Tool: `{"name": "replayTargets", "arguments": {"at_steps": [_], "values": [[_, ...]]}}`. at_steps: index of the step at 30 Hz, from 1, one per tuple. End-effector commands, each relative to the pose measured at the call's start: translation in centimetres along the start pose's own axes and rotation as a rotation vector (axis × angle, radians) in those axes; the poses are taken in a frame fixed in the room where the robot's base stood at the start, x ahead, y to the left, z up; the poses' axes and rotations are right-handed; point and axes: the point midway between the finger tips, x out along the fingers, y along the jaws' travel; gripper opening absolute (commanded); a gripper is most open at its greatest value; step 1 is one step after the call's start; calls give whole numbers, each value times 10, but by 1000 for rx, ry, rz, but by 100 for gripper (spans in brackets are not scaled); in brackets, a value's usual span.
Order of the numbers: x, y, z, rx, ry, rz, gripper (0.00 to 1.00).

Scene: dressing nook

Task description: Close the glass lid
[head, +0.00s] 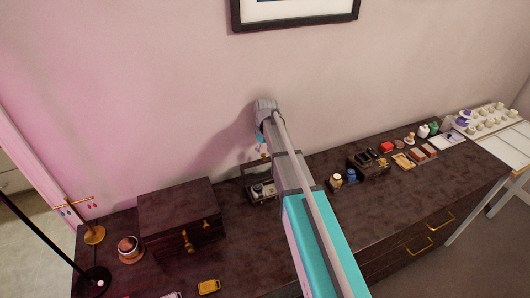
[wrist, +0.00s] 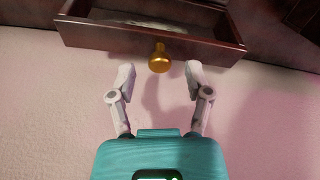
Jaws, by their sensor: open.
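The box with the glass lid (head: 256,170) stands on the dark dresser near the wall, partly hidden behind my arm. Its lid appears raised, with pale items inside the box. In the wrist view a dark wooden frame (wrist: 85,30), which looks like the lid's, carries a round gold knob (wrist: 159,57). My gripper (wrist: 159,70) is open and empty, its two fingers on either side of the space just below the knob. I cannot tell any contact. In the head view my gripper (head: 263,150) is small and points down above the lid.
A closed dark wooden chest (head: 178,210) stands left of the box. Small bottles (head: 350,176) and a dark organiser (head: 374,166) stand right of my arm. The wall is close behind.

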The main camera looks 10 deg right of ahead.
Motion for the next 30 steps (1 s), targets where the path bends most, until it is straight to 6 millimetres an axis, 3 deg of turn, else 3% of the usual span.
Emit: {"name": "replayTargets", "arguments": {"at_steps": [5, 16, 20, 21, 30], "values": [[0, 0, 0, 0, 0, 0, 65], [0, 0, 0, 0, 0, 0, 0], [0, 0, 0, 0, 0, 0, 0], [-1, 8, 4, 4, 0, 0, 0], [0, 0, -3, -3, 10, 3, 0]]}}
